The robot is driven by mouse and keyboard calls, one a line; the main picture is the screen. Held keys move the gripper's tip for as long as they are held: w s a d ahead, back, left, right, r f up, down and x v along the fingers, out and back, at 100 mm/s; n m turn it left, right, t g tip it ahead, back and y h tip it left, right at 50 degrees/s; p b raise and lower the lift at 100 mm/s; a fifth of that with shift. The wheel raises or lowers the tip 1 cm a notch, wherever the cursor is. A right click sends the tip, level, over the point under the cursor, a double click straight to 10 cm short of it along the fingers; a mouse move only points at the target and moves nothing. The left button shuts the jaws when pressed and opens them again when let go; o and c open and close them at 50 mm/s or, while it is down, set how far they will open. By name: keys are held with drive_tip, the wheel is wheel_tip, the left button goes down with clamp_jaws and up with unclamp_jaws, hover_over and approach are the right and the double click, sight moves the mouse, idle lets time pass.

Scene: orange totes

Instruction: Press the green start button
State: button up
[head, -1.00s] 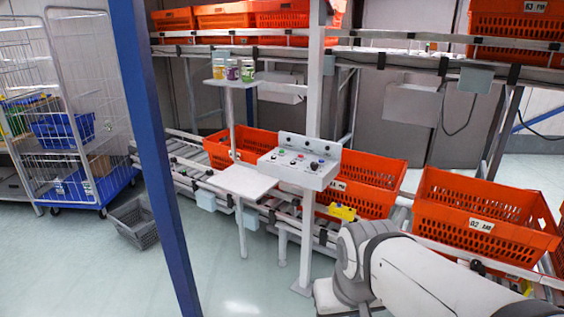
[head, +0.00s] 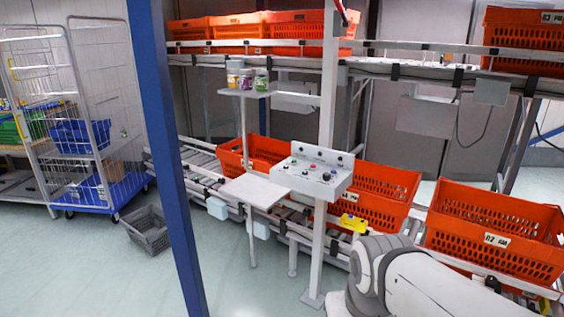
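A white control panel (head: 330,187) stands on a post in the middle of the head view, its sloped top facing me. Small coloured buttons sit on it. The green button (head: 293,163) is at the left of the panel top, with blue and red ones to its right and a dark knob further right. All are tiny at this size. My white and grey arm comes in at the lower right, below and to the right of the panel. My gripper is not in view. Nothing is seen touching the panel.
A white shelf plate (head: 255,190) juts out left of the panel. Orange totes (head: 497,239) line the conveyor behind and right. A blue post (head: 160,140) crosses the view at left. A grey basket (head: 148,229) lies on the floor near a wire cart (head: 97,200). The front floor is clear.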

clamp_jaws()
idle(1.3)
